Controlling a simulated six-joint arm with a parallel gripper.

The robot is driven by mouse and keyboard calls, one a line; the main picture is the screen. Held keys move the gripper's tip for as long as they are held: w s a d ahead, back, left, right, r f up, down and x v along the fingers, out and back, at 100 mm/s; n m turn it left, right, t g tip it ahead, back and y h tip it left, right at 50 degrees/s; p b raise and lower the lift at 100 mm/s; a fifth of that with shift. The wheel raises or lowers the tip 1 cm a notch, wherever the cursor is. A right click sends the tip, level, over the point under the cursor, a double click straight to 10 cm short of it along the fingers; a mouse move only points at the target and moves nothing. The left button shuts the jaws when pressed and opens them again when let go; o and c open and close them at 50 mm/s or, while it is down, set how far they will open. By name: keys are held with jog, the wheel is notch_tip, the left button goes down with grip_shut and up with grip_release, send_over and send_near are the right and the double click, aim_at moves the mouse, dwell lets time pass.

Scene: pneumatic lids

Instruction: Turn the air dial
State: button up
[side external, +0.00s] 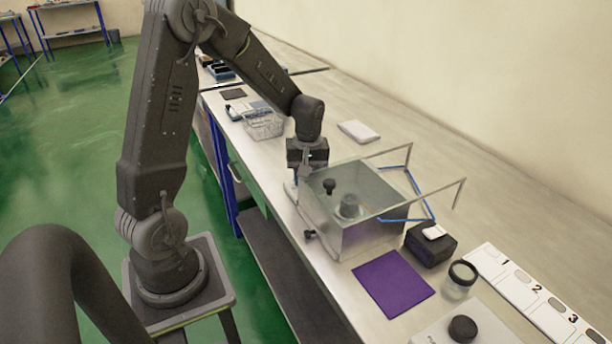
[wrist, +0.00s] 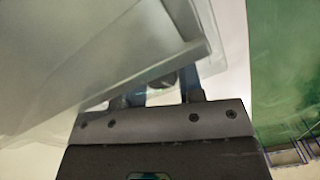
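The clear-walled box (side external: 362,238) stands on the bench with its lid frame raised. A black knob (side external: 311,234) sticks out low on its near side, and another black knob (side external: 329,186) shows at its upper left wall. I cannot tell for sure which one is the air dial. My gripper (side external: 297,188) points down just outside the box's left end. In the wrist view my gripper (wrist: 163,90) has its fingers apart, with a dark rounded piece (wrist: 161,78) between or just beyond them. Contact with it cannot be made out. The pale box wall (wrist: 90,60) hides part of the left finger.
A purple mat (side external: 393,284), a black block (side external: 430,246), a jar (side external: 460,280) and a numbered strip (side external: 535,300) lie to the right. A wire basket (side external: 264,125) stands behind my gripper. A white pad (side external: 358,131) lies near the wall. Blue tubing (side external: 415,185) runs by the lid frame.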

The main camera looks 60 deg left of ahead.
jog(key=o, duration=0.4)
jog(key=shift+o, duration=0.2)
notch_tip(320, 180, up, 14)
jog(key=shift+w, duration=0.25)
jog(key=shift+f, duration=0.1)
